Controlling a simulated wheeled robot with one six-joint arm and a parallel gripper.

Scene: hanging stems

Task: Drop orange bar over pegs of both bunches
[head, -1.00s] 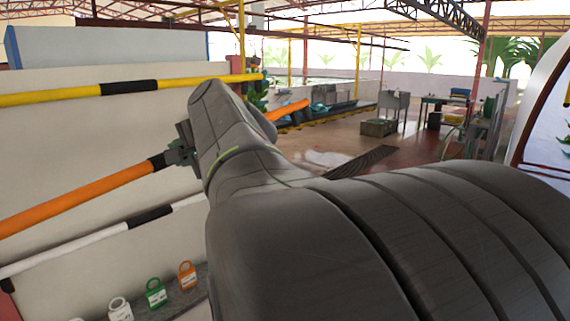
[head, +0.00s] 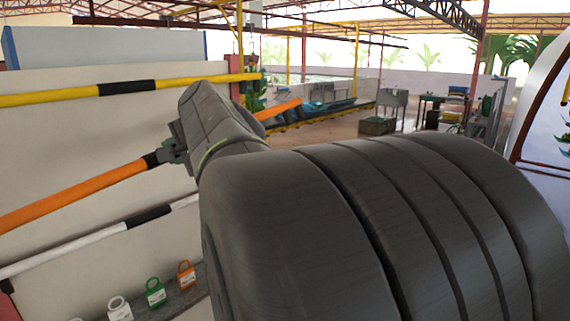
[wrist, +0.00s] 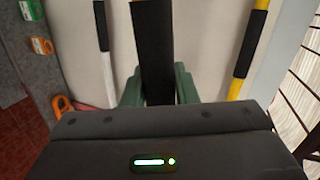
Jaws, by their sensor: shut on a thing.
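The orange bar (head: 80,198) with a black middle section slants up from the left edge in the head view. Its far orange end (head: 279,110) shows beyond my arm, which hides the stretch between. My gripper (head: 172,157) is shut on the black section. In the wrist view, the green fingers of my gripper (wrist: 158,92) stand on both sides of the orange bar's black section (wrist: 154,50). I cannot make out the bunches or their pegs clearly in any view.
A yellow bar (head: 50,96) with a black band runs along the pale wall above the orange bar. A white bar (head: 85,248) runs below it. Green (head: 155,292) and orange (head: 186,275) padlock-like items stand on a grey ledge. A box and tables stand far right.

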